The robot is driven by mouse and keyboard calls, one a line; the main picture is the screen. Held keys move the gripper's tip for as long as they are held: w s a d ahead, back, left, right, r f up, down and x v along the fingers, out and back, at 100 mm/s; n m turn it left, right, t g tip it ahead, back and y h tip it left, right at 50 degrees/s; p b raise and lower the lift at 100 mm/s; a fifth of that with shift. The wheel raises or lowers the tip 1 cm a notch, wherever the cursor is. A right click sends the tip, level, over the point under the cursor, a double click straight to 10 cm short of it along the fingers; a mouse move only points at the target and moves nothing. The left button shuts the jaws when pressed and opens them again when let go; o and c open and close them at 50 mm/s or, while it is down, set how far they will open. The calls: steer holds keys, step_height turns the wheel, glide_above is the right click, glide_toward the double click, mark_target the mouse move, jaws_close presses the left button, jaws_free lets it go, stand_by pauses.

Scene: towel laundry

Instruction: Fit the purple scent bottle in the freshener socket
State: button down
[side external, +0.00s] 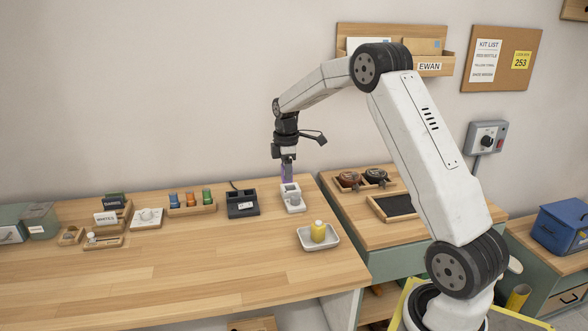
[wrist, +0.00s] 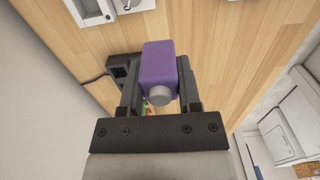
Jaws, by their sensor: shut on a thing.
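My gripper (side external: 287,158) is shut on the purple scent bottle (side external: 287,173). In the wrist view the bottle (wrist: 160,62) sits between the two fingers of my gripper (wrist: 160,85), with its round grey end towards the camera. In the side view the bottle hangs just above or behind the white freshener unit (side external: 293,205); whether they touch cannot be told. A white unit, seemingly the freshener (wrist: 90,8), is cut off at the top of the wrist view. The inside of its socket is not clear.
A black device (side external: 243,204) with a cord stands left of the freshener. A wooden rack (side external: 192,209) of coloured bottles is farther left. A white tray (side external: 307,239) with a yellow bottle (side external: 319,231) lies in front. The table's front middle is clear.

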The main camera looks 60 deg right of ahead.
steer(key=w+d+f, duration=0.4)
steer(key=d, duration=0.5)
steer(key=shift+w, duration=0.3)
steer(key=shift+d+f, duration=0.1)
steer(key=shift+f, duration=1.7)
steer(key=shift+f, duration=1.15)
stand_by(1.9)
jaws_free()
steer(key=shift+r, duration=0.15)
stand_by(0.3)
step_height(320, 180, up, 7)
stand_by(1.4)
